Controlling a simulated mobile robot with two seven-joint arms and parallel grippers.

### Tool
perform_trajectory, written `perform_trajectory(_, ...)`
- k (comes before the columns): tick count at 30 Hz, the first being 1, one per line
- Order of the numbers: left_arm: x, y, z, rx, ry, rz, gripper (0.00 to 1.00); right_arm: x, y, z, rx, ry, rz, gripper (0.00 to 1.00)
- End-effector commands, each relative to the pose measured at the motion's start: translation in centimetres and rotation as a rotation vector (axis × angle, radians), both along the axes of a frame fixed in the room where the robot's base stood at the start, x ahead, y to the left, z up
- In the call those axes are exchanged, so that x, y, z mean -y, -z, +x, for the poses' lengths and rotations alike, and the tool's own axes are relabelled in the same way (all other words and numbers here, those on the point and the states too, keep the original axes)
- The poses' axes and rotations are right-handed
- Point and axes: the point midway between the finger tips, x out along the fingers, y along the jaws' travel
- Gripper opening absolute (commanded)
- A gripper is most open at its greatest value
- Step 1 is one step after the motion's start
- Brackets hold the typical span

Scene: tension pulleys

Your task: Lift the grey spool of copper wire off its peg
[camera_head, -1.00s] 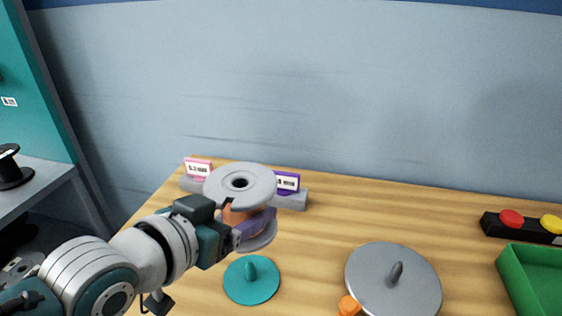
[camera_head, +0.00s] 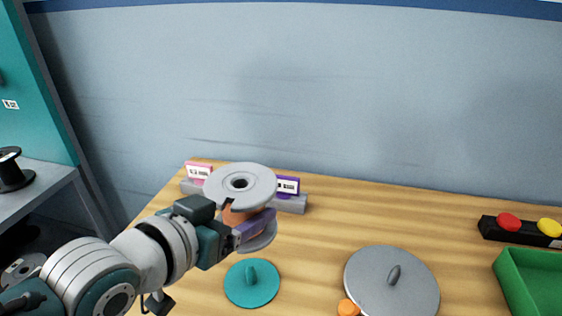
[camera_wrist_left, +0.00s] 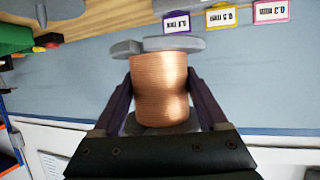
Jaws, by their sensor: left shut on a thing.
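The grey spool (camera_head: 257,186) of copper wire is upright in my left gripper (camera_head: 240,225), above the table near the teal round base. In the left wrist view the copper winding (camera_wrist_left: 159,88) sits between the two purple fingers of my left gripper (camera_wrist_left: 160,95), which are shut on it. The teal base (camera_head: 237,289) has a short upright peg (camera_head: 251,272) that stands bare below the spool. My right gripper is not in view.
A grey disc with a peg (camera_head: 371,285) and an orange knob (camera_head: 348,308) are on the table to the right. A green tray (camera_head: 512,285) and a black box with red and yellow buttons (camera_head: 500,229) are at far right. Label cards (camera_head: 199,170) stand behind the spool.

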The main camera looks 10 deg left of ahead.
Motion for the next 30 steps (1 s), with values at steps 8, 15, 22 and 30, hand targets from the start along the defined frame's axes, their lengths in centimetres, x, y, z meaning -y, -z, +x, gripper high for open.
perform_trajectory(8, 0.0, -2.2, 0.1, 0.008, 0.000, -0.002, 0.00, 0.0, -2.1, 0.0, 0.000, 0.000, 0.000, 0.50)
perform_trajectory(15, 0.0, -4.1, 0.1, 0.008, 0.000, -0.002, 0.00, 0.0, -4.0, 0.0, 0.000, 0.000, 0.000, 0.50)
perform_trajectory(22, 0.0, -4.2, 0.1, 0.007, 0.000, -0.002, 0.00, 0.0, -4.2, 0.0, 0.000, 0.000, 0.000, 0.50)
perform_trajectory(30, -1.0, -4.4, 0.1, 0.007, -0.015, 0.000, 0.00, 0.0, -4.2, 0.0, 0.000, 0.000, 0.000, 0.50)
